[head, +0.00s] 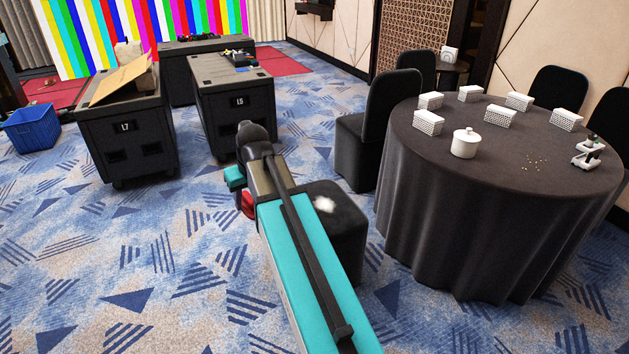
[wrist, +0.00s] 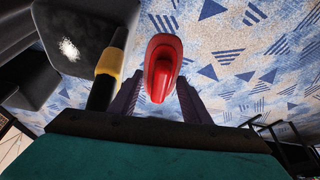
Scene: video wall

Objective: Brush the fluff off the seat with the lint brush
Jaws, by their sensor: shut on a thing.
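The seat (head: 348,222) is a dark, block-shaped stool, partly hidden by my arm in the head view. A small white tuft of fluff (head: 324,204) lies on its top. In the wrist view the seat (wrist: 95,22) and fluff (wrist: 68,48) are at upper left. My gripper (wrist: 160,76) is shut on the red lint brush (wrist: 162,62), which sits between its two dark fingers. In the head view a bit of the red brush (head: 247,203) shows left of my arm. The brush is apart from the fluff, to its right in the wrist view. Its bristle side is not clear.
A round table (head: 445,185) with a dark cloth, white boxes and a white pot (head: 465,143) stands right of the seat. A black chair (head: 375,130) stands behind the seat. Black cases (head: 235,105) stand at the back left.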

